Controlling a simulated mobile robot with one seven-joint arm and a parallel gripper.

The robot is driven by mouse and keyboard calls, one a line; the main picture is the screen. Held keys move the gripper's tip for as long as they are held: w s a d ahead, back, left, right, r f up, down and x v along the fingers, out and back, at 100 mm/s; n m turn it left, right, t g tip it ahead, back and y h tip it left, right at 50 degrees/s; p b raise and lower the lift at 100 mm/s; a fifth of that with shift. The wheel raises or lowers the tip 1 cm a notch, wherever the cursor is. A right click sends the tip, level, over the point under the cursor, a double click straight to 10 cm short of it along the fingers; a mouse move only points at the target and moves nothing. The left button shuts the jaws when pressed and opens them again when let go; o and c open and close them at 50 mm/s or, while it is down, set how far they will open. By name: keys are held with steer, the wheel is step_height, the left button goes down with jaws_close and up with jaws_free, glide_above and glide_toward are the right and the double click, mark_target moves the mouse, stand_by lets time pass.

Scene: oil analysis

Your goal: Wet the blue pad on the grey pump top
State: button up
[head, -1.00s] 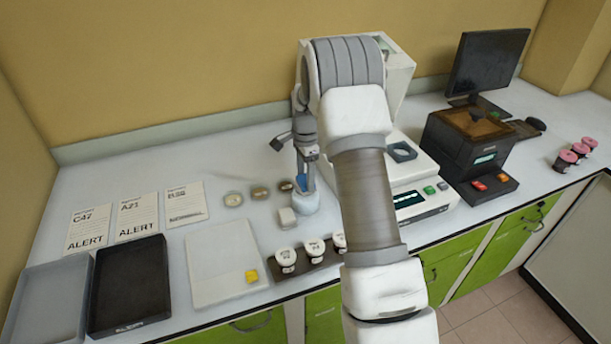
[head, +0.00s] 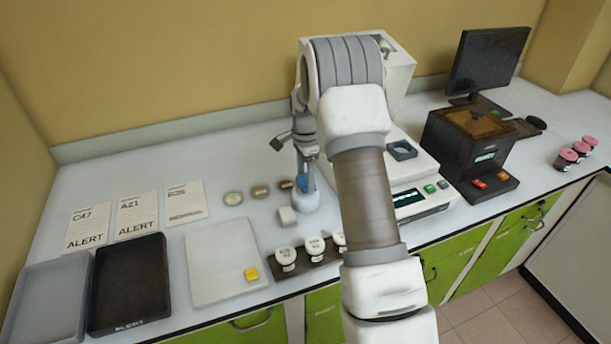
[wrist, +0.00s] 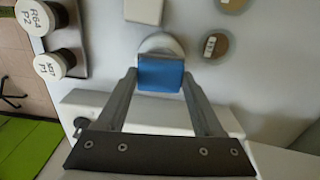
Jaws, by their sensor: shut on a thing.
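My gripper (wrist: 160,78) points down and is shut on the blue pad (wrist: 160,72). The pad also shows in the head view (head: 301,184), low between my fingers. Right beneath it is a white round container (head: 305,203), which seems to be the pump. The container's pale rounded edge (wrist: 161,42) shows past the pad in the wrist view. The grey pump top is hidden behind the pad and fingers. I cannot tell whether the pad touches it or whether the pad is wet.
Lidded sample jars (head: 286,256) stand in a dark rack near the front edge. A white instrument (head: 424,200) is close on the right.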

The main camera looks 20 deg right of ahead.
mark_target(303, 181)
steer(key=shift+r+p, duration=2.05)
steer(key=shift+r, duration=1.5)
steer(key=shift+s+a+f+n, duration=0.15)
steer(key=shift+s+a+n, duration=0.1)
steer(key=shift+a+n, duration=0.15)
steer(key=s+a+f+n, duration=0.3)
steer(key=s+a+n, duration=0.8)
steer(key=n, duration=0.5)
steer(key=s, duration=0.2)
steer(key=shift+s+n, duration=0.3)
steer(key=shift+s, duration=0.1)
